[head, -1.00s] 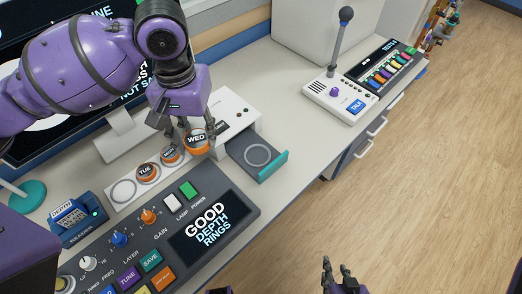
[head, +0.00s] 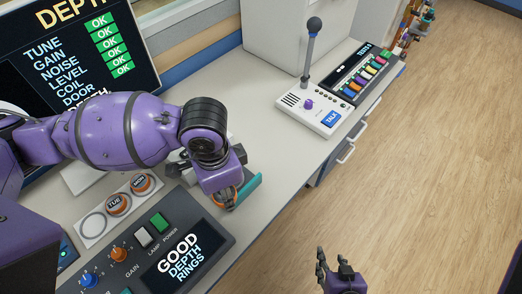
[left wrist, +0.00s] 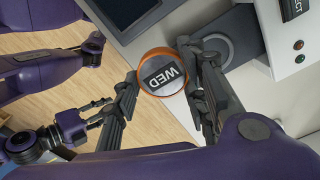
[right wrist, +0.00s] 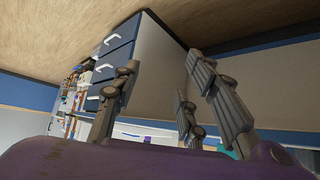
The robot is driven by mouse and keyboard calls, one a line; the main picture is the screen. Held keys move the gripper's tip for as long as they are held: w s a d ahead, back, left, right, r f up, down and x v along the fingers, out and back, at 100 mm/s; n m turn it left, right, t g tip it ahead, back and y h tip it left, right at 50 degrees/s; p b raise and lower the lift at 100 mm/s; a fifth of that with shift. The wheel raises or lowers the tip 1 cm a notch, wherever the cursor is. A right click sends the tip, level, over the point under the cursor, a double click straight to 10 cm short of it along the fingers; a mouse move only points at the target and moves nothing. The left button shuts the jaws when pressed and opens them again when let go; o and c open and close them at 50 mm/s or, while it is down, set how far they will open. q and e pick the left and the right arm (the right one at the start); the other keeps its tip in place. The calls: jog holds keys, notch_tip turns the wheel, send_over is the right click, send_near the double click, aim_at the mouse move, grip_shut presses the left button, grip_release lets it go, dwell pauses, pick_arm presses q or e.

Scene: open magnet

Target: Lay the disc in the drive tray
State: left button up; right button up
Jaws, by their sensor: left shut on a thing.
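The disc is orange-rimmed and marked WED; it shows whole in the left wrist view (left wrist: 162,73) and only as an orange edge in the head view (head: 236,196). My left gripper (left wrist: 161,66) is shut on it. The dark drive tray (left wrist: 246,35) with its pale ring is pulled out. The disc is close beside the ring, apparently above the tray; its height is unclear. My right gripper (head: 322,264) is open and empty, over the floor.
The rack holds the TUE (head: 118,204) and MON (head: 141,184) discs. A microphone unit (head: 312,110) and a panel of coloured keys (head: 362,76) stand farther right. The counter between is clear.

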pick_arm(q)
jog(key=w+f, duration=0.2)
jog(key=w, duration=0.1)
jog(key=w+a+f, duration=0.1)
jog(key=w+f, duration=0.2)
jog(key=w+f+b, duration=0.1)
jog(key=w+f, duration=0.1)
jog(key=w, duration=0.1)
jog(key=shift+w+a+f, duration=0.15)
jog(key=shift+w+f, duration=0.05)
jog(key=shift+w, duration=0.2)
jog(key=shift+w+f, duration=0.3)
jog(key=shift+w, duration=0.1)
jog(key=shift+w+f, duration=0.2)
jog(key=shift+f, duration=0.15)
jog(key=shift+w+a+f+b, duration=0.1)
jog(key=shift+f+b, duration=0.2)
jog(key=shift+f, duration=1.25)
pick_arm(e)
jog(key=shift+w+d+f, duration=0.25)
jog(key=shift+w+f, duration=0.05)
jog(key=shift+f, duration=0.15)
pick_arm(q)
jog(key=shift+f, duration=0.1)
jog(key=o, duration=1.1)
jog(key=shift+o, duration=0.4)
pick_arm(e)
jog(key=shift+s+d, duration=0.15)
